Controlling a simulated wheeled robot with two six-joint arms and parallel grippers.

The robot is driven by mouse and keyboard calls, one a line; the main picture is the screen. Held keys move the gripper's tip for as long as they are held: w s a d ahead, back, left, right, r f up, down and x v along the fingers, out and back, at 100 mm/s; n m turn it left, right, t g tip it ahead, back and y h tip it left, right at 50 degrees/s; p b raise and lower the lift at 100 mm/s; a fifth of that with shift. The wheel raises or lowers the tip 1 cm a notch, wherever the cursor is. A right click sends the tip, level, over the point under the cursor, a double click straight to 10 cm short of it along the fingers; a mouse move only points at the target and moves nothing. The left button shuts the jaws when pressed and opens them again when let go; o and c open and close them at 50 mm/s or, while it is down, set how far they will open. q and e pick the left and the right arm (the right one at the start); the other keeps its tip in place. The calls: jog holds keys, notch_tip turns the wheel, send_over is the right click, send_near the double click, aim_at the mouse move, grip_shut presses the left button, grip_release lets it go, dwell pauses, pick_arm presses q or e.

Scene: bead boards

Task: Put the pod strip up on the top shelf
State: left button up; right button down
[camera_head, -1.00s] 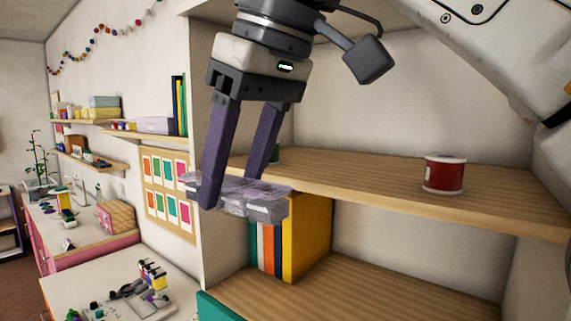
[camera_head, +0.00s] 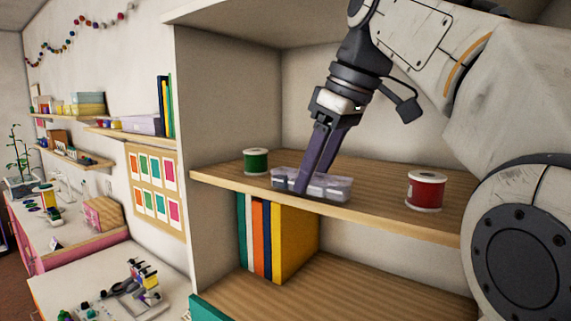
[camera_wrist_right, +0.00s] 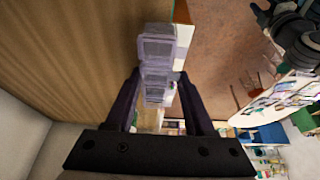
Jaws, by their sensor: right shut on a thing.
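The pod strip (camera_head: 335,187) is a row of clear, pale lilac lidded boxes. It is at the front edge of the top shelf (camera_head: 385,193), between the green and red spools; I cannot tell whether it rests on the wood or hovers just above. My right gripper (camera_head: 309,187) points down with its dark purple fingers shut on the strip. In the right wrist view the strip (camera_wrist_right: 157,50) lies between the fingers (camera_wrist_right: 162,95), along the shelf's edge, and the fingers hide part of it. My left gripper is not in view.
A green spool (camera_head: 256,161) stands left of the strip and a red spool (camera_head: 425,190) stands right of it on the same shelf. Books (camera_head: 285,240) stand on the shelf below. The cabinet's left side wall (camera_head: 212,115) is near. The wood behind the strip looks clear.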

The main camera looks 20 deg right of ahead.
jog(key=shift+w+d, duration=0.15)
jog(key=shift+d, duration=0.1)
jog(key=shift+a+f, duration=0.1)
jog(key=shift+f, duration=0.15)
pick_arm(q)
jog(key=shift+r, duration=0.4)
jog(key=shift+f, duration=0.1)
pick_arm(e)
jog(key=shift+f, duration=0.1)
jog(key=c, duration=0.5)
grip_release()
jog(key=shift+c, duration=0.2)
jog(key=shift+r, duration=0.2)
